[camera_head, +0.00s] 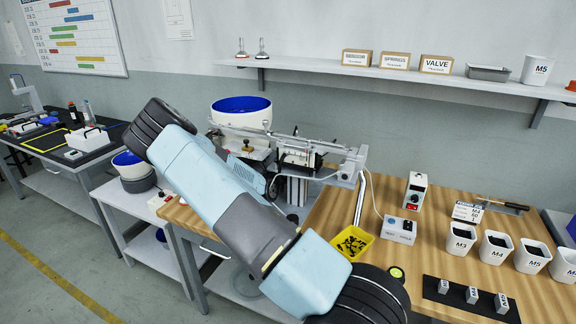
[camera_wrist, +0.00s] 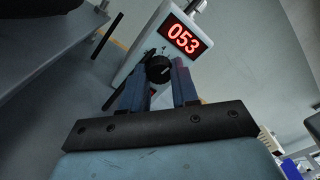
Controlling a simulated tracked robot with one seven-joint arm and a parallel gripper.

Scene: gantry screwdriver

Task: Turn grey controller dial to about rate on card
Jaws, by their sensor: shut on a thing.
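In the wrist view, my gripper (camera_wrist: 160,76) is shut on a black round dial (camera_wrist: 158,68), with one dark finger on each side. The dial bears a pale pointer mark and sits on the front of a pale controller box (camera_wrist: 146,36). Above the dial, the controller's red display (camera_wrist: 184,38) reads 053. In the head view, my arm crosses the middle and my gripper cannot be made out.
A white box with a red switch (camera_head: 416,190) and a low grey box with knobs (camera_head: 399,230) stand on the bench. White bins (camera_head: 496,249) stand at right, a yellow tray (camera_head: 351,243) near my arm. A blue-lined bowl feeder (camera_head: 241,112) stands behind my arm.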

